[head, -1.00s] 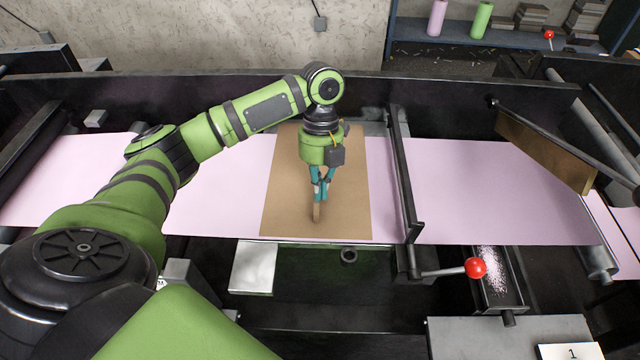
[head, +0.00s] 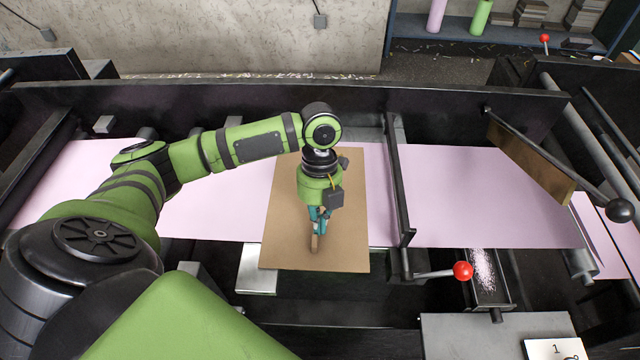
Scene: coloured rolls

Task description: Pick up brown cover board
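The brown cover board (head: 345,225) is a flat tan rectangle over the pink sheet (head: 220,190), left of the black crossbar. Its front edge reaches past the pink sheet's front edge, over the pale metal plate. My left gripper (head: 317,238) points down over the board's middle. Its teal fingers are closed together on a narrow tan upright piece on the board, which looks like a grip of the board. The gripper hides part of the board, and any gap below it is hard to tell. My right gripper is not in view.
A black crossbar (head: 397,185) stands just right of the board. A lever with a red knob (head: 463,271) sticks out in front. A brown panel (head: 530,162) hangs at the right. A dark rail (head: 200,100) runs along the back.

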